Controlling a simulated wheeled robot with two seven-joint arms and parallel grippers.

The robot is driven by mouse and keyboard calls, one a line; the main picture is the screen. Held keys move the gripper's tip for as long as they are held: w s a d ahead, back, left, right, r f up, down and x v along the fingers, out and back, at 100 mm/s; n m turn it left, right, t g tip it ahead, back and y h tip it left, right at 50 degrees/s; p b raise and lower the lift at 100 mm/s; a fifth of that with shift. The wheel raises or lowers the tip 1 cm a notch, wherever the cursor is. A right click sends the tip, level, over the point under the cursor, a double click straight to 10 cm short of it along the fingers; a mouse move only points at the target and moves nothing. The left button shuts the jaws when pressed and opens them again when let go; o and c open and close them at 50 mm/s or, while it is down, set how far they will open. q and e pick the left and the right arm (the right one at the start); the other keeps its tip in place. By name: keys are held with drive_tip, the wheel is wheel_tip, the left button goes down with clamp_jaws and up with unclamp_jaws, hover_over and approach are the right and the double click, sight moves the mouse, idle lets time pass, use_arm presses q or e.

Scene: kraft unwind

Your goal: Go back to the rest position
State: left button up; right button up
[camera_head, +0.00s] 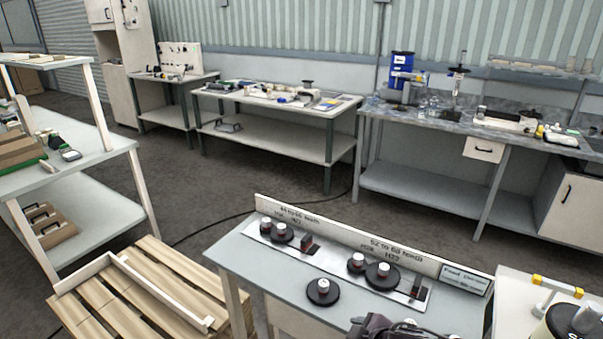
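A dark shape (385,327) cuts into the bottom edge in front of the small grey table (260,268). It looks like part of my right gripper, but its fingertips do not show clearly and I cannot tell whether it is open or shut. My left gripper is out of view. On the table, black discs with pale knobs stand on a metal strip along the back panel (345,232). One black disc (323,291) sits apart, nearer the front. A dark reddish block (308,245) stands on the strip between the discs.
A wooden pallet (130,300) with a pale angled frame lies left of the table. A shelf rack (95,165) stands at the left. Cluttered workbenches (290,130) line the back wall. A yellow-handled item (555,287) is at the lower right. The middle floor is open, with a cable across it.

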drive_tip(key=s+d+m+g+h, duration=0.1)
drive_tip(key=s+d+m, duration=0.25)
drive_tip(key=s, duration=0.25)
drive_tip(key=s+d+r+m+g+h, duration=0.1)
drive_tip(key=s+d+m+g+h, duration=0.2)
drive_tip(key=s, duration=0.4)
drive_tip(key=s+d+m, duration=0.3)
drive_tip(key=s+m, duration=0.1)
drive_tip(key=s, duration=0.2)
wheel_tip(320, 180, down, 34)
drive_tip(key=s+g+b, duration=0.1)
drive_tip(key=s+b, duration=0.1)
drive_tip(key=b, duration=0.1)
drive_tip(key=s+d+f+g+b, duration=0.1)
drive_tip(key=s+d+f+b, duration=0.1)
drive_tip(key=s+f, duration=1.6)
drive_tip(key=shift+s+d+f, duration=0.15)
drive_tip(key=shift+s+d, duration=0.35)
